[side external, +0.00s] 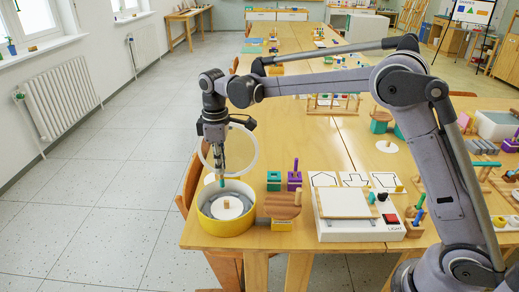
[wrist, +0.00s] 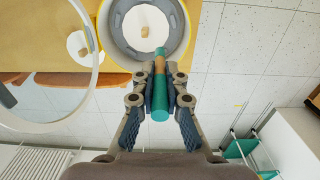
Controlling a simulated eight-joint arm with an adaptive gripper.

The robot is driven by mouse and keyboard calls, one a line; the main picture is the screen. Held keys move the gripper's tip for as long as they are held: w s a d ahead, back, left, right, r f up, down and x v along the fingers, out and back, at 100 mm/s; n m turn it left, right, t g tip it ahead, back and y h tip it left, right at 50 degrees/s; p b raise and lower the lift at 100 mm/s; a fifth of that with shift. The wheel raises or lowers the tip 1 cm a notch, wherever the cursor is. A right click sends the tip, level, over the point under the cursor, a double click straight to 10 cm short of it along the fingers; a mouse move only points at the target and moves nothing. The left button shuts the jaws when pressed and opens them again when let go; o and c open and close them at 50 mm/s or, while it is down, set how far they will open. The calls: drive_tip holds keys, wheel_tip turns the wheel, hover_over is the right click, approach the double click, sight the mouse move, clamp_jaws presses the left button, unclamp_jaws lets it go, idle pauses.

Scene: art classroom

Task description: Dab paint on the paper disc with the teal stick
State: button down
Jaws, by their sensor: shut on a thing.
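My gripper (side external: 218,168) points down over the round yellow-walled tub (side external: 226,229) at the table's front left corner. It is shut on the teal stick (wrist: 159,105), which has a tan band partway along. The stick's lower teal end (side external: 221,183) shows above the white paper disc (side external: 219,211) and appears apart from it. The disc lies on the grey inside of the tub with a small tan block on it. In the wrist view the disc (wrist: 129,30) is just beyond the stick's far end. No paint mark is clear on it.
A large white ring (side external: 256,151) stands close beside my gripper. Right of the tub are a wooden-topped piece (side external: 283,205), a green block (side external: 274,181), a purple block (side external: 294,181) and a white light box (side external: 350,234). Floor lies open to the left.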

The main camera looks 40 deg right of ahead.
sight(222, 186)
drive_tip(key=shift+f, duration=5.45)
drive_tip(key=shift+f, duration=0.5)
drive_tip(key=shift+r, duration=0.1)
drive_tip(key=shift+r, duration=4.95)
